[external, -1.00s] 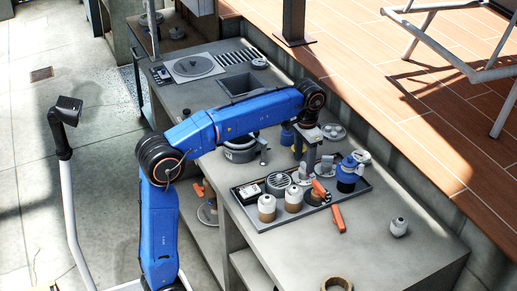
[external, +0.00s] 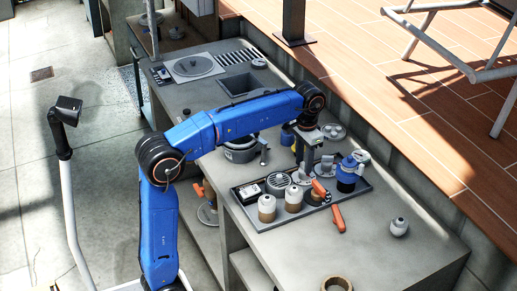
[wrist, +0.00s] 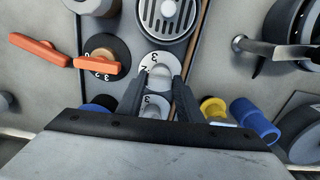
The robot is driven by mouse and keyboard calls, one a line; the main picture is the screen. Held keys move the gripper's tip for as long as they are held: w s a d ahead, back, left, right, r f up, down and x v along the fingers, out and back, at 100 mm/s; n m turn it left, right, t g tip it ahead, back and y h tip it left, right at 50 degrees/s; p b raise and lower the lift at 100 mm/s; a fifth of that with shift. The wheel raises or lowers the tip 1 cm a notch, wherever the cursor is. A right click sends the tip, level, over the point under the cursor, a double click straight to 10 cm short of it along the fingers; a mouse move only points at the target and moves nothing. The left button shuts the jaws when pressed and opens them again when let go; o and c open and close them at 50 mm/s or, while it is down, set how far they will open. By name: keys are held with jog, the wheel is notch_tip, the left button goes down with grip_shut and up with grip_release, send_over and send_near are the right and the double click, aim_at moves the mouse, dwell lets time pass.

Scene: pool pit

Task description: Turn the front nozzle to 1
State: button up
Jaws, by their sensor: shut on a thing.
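A front nozzle (wrist: 160,73) with a grey grip on a white round dial sits beside the strainer in the wrist view. The digits 2 and 3 show on its dial; a 1 is not visible. My gripper (wrist: 158,80) is shut on its grip, one finger on each side. A second nozzle (wrist: 155,108), also marked 3, sits just behind it, between the fingers and partly covered by my gripper. In the external view the front nozzle (external: 304,178) stands in the dark tray, under my gripper (external: 307,169).
A round strainer (wrist: 168,16) lies close beyond the nozzle. An orange-handled valve (wrist: 103,60) with digits is at the left. Blue and yellow fittings (wrist: 248,115) are close at the right. In the external view two jars (external: 267,208) stand in the tray.

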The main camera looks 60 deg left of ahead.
jog(key=n, duration=0.5)
jog(key=shift+w+d, duration=0.1)
jog(key=n, duration=0.6)
jog(key=shift+w+d+r, duration=0.1)
dwell(0.4)
jog(key=o, duration=1.1)
notch_tip(320, 180, up, 17)
jog(key=shift+r, duration=0.15)
dwell(0.3)
